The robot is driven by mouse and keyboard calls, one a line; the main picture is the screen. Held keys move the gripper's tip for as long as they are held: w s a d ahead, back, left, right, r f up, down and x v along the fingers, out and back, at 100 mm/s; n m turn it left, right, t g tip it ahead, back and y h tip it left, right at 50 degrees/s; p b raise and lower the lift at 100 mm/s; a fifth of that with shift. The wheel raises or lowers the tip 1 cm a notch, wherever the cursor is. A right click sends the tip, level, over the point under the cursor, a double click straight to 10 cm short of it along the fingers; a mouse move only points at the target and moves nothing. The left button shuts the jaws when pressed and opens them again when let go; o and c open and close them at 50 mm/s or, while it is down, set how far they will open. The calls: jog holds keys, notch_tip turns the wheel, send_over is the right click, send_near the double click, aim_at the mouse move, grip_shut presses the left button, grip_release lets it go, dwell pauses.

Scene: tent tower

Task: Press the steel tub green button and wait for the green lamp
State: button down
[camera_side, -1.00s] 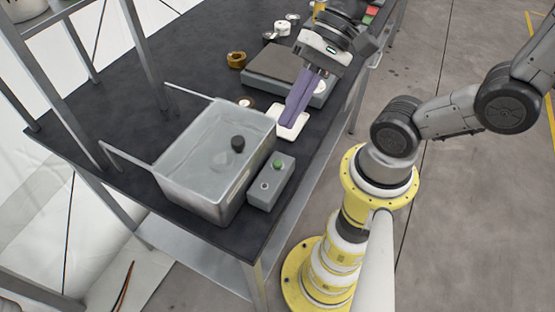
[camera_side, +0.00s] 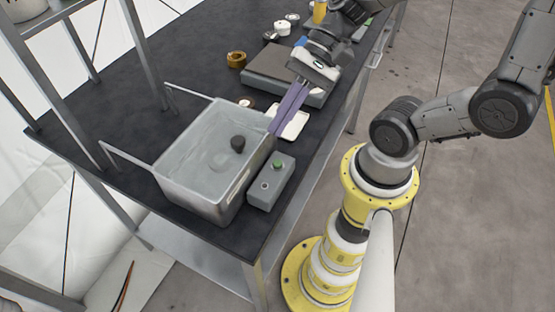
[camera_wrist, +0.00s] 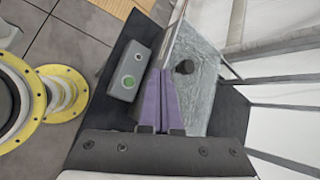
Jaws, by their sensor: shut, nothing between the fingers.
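The steel tub (camera_side: 183,190) stands on the dark table, holding clear liquid with a dark round object (camera_side: 238,143) in it; the tub also shows in the wrist view (camera_wrist: 200,88). The grey button box (camera_side: 262,192) sits against its right side. On the box are a green button (camera_side: 277,166) and a small pale round fitting (camera_side: 265,185). The green button shows in the wrist view (camera_wrist: 128,82) left of the fingers. My gripper (camera_side: 273,131) is shut and empty, its long purple fingers pointing down near the tub's back right corner, behind and above the green button, apart from it.
A white tray (camera_side: 297,125) lies just behind the fingers. Beyond it is a flat grey device (camera_side: 262,72), with a brass nut-like piece (camera_side: 236,60) to its left. A metal frame post (camera_side: 147,55) rises left of the tub. The table front right of the tub is clear.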

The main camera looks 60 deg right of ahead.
aim_at(281, 161)
jog(key=shift+f, duration=3.3)
jog(key=shift+f, duration=0.1)
jog(key=shift+f, duration=0.3)
jog(key=shift+f, duration=0.4)
jog(key=shift+r, duration=0.85)
jog(key=shift+r, duration=0.1)
jog(key=shift+r, duration=2.4)
